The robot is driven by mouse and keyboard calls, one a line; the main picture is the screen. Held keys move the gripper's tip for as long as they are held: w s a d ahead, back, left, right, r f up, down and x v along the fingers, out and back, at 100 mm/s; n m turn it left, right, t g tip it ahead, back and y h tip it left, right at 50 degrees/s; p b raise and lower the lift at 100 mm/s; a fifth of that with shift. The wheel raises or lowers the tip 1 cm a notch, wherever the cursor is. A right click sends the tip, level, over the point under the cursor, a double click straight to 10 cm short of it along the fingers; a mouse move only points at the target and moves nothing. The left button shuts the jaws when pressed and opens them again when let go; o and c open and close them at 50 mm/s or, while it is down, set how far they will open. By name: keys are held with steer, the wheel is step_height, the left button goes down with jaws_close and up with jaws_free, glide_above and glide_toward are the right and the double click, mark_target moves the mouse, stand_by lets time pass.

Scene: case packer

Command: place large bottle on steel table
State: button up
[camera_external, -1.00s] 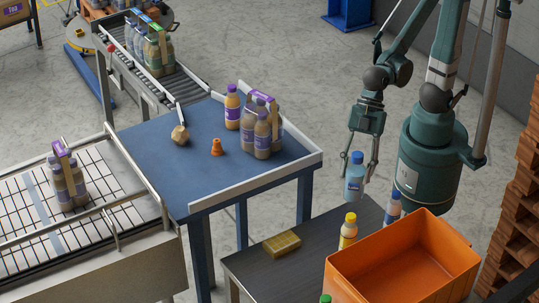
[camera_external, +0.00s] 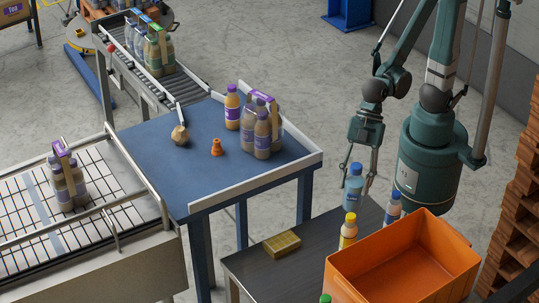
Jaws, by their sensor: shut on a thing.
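The large bottle (camera_external: 352,192) is pale blue with a blue cap and hangs upright in my gripper (camera_external: 356,178). My gripper points down and is shut on the bottle near its top. The steel table (camera_external: 315,237) is the dark grey one at the front. The bottle's lower end is over the far edge area of this table in the picture. I cannot tell whether its base touches the top.
On the steel table stand a yellow-capped bottle (camera_external: 348,231), a blue-capped bottle (camera_external: 393,208), a yellow block (camera_external: 282,244) and a large orange crate (camera_external: 345,283). A blue table (camera_external: 170,165) with purple-capped bottles (camera_external: 233,107) stands behind left.

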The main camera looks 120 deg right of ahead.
mark_target(352, 203)
steer(key=shift+f+b, duration=0.3)
steer(key=shift+f, duration=2.25)
steer(key=shift+f+b, duration=0.35)
steer(key=shift+f, duration=1.75)
steer(key=shift+f, duration=0.15)
steer(key=o, duration=1.1)
steer(key=shift+o, duration=0.2)
steer(key=shift+r, duration=0.2)
steer(key=shift+r, duration=0.1)
steer(key=p+v, duration=0.2)
steer(key=v, duration=0.9)
steer(key=shift+s+r, duration=0.2)
steer(key=shift+r, duration=0.1)
